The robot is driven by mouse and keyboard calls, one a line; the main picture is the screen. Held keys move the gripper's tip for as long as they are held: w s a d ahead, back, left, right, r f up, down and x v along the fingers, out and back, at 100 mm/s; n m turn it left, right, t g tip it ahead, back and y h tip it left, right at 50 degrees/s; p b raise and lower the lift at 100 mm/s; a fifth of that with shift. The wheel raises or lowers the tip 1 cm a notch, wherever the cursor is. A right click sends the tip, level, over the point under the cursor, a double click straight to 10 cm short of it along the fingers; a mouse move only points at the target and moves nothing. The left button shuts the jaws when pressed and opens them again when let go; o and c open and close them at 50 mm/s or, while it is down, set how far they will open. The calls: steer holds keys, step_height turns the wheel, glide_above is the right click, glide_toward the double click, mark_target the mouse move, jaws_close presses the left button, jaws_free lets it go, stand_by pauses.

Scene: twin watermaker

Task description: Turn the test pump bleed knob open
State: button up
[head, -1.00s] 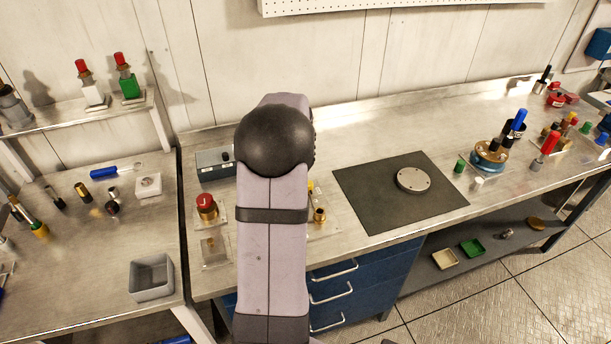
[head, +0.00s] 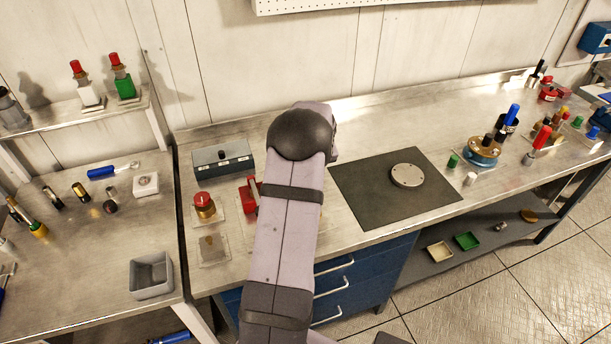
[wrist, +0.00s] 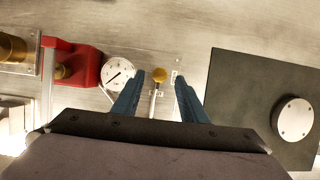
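The red test pump (wrist: 86,68) is left of my gripper in the wrist view, with a white dial gauge (wrist: 118,74) beside it. In the head view, part of the red pump (head: 249,195) shows left of my arm, which hides the knob and the gripper.
A dark mat (head: 350,190) with a round grey disc (head: 407,175) lies right of my arm. A grey box (head: 222,160) stands behind the pump. A red-topped brass fitting (head: 203,204) stands to its left. Blue drawers (head: 360,272) are below the bench edge.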

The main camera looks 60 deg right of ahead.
steer(key=shift+p+x, duration=0.3)
steer(key=shift+x, duration=1.05)
steer(key=shift+c, duration=0.3)
jaws_close()
